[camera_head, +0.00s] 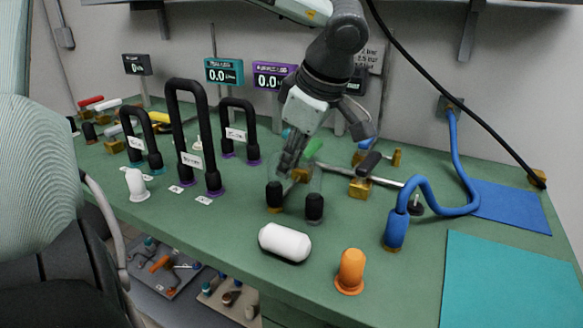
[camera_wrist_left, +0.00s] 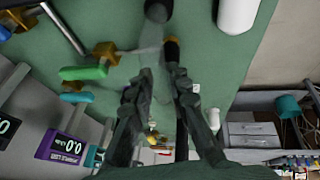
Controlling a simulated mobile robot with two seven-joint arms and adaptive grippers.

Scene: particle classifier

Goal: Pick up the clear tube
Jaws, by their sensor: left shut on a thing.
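The clear tube (camera_head: 315,180) is a faint, see-through upside-down U. Its two black ends (camera_head: 314,207) stand at the middle of the green bench. My left gripper (camera_head: 288,164) comes down from above and is shut on the tube's upper part. In the left wrist view, the fingers of my left gripper (camera_wrist_left: 161,76) are close together around the clear tube (camera_wrist_left: 145,62), with its black ends beyond them. The tube is hard to make out against the green. I cannot tell if its ends touch the bench. My right gripper is not in view.
Black U tubes (camera_head: 188,130) stand to the left. A blue hose (camera_head: 425,185) and brass valve fittings (camera_head: 360,188) are to the right. Teal mat (camera_head: 510,285) is clear.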

